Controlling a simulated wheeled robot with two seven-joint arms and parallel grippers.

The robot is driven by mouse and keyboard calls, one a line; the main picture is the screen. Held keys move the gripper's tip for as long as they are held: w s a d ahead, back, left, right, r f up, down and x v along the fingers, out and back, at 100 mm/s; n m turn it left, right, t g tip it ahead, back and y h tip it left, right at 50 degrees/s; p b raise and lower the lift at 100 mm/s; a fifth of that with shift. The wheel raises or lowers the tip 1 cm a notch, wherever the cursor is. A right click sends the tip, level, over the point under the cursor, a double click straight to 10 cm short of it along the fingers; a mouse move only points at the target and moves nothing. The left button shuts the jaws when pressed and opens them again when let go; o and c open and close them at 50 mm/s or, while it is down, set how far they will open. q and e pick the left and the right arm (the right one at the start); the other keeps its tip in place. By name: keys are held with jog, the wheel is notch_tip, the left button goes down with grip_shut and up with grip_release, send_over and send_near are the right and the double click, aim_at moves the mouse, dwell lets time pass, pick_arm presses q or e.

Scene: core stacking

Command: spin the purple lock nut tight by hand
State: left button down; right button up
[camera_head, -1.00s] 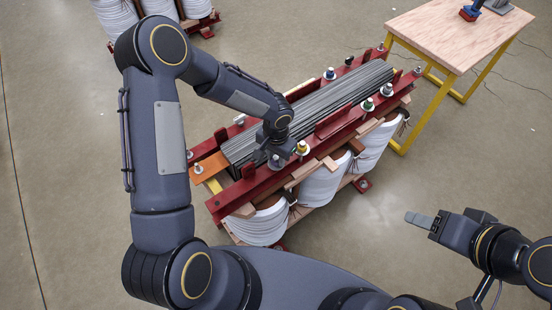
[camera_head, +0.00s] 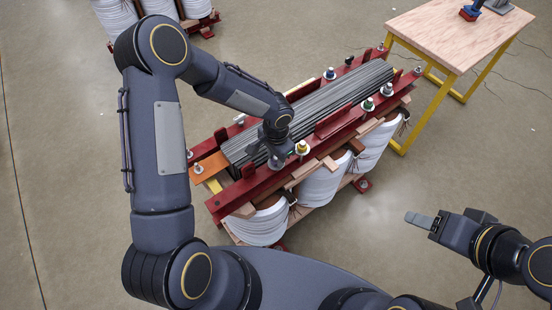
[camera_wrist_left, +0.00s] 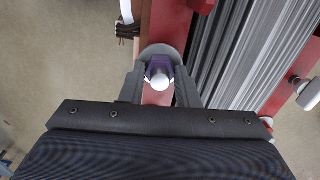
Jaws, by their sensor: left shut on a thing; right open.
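The purple lock nut (camera_wrist_left: 157,66) sits on a white-tipped stud (camera_wrist_left: 159,79) above a grey washer (camera_wrist_left: 160,51) on the red clamp beam (camera_wrist_left: 170,20). In the left wrist view the fingers of my left gripper (camera_wrist_left: 160,85) are on both sides of the nut and shut on it. In the head view my left gripper (camera_head: 275,160) is low over the near red beam, and it hides the purple nut there. My right gripper (camera_head: 420,218) is at the right, empty, over bare floor, away from the core.
The grey laminated core (camera_head: 310,115) lies between red beams with several other studs and coloured nuts; a yellow one (camera_head: 302,147) stands just right of my left gripper. White coils (camera_head: 325,182) are below. A wooden table (camera_head: 460,35) stands at back right.

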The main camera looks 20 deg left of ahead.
pick_arm(q)
jog(key=shift+m, duration=1.4)
jog(key=shift+m, duration=1.4)
jog(key=shift+m, duration=0.3)
jog(key=c, duration=1)
grip_release()
jog(key=shift+m, duration=0.3)
